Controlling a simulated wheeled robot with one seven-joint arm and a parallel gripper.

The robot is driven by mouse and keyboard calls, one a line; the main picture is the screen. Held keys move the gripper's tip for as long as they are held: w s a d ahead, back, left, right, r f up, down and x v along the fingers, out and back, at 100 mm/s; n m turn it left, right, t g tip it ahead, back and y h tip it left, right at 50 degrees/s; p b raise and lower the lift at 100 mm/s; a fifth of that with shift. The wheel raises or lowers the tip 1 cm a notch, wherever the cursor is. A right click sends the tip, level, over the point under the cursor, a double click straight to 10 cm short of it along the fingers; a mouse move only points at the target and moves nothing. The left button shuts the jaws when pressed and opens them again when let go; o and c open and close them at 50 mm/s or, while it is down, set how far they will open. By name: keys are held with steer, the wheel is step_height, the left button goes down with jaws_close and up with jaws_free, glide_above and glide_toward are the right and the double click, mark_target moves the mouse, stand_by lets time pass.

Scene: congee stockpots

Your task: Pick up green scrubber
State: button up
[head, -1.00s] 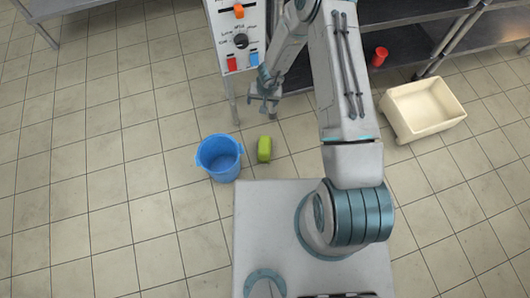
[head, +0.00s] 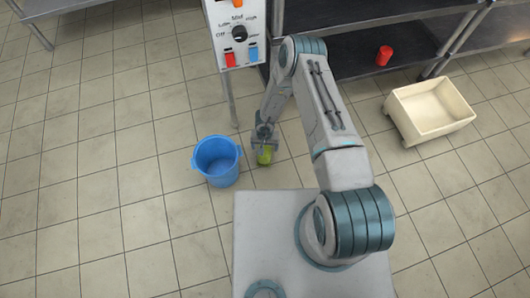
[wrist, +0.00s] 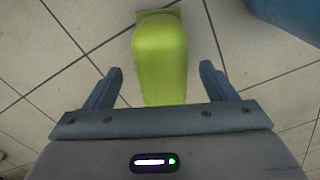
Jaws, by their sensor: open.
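The green scrubber (head: 265,157) is on the tiled floor, just right of the blue bucket. My gripper (head: 264,142) is over it in the head view and hides its far part. In the wrist view the scrubber (wrist: 160,60) runs up the picture from between the two fingers. My gripper (wrist: 160,82) is open there, with a gap on each side of the scrubber, so the fingers do not close on it. How high the fingers are above the floor is hard to tell.
The blue bucket (head: 217,161) stands close left of the scrubber. A control panel (head: 236,35) on a leg is behind. A cream tub (head: 430,110) stands to the right, and a red cup (head: 384,55) is on a dark low shelf. The floor at left is clear.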

step_height(320, 180, down, 5)
steer(key=shift+w+a+f+b, duration=0.1)
steer(key=shift+w+f+b, duration=0.05)
steer(key=shift+b, duration=1.1)
steer(key=c, duration=1.2)
steer(key=shift+c, duration=0.2)
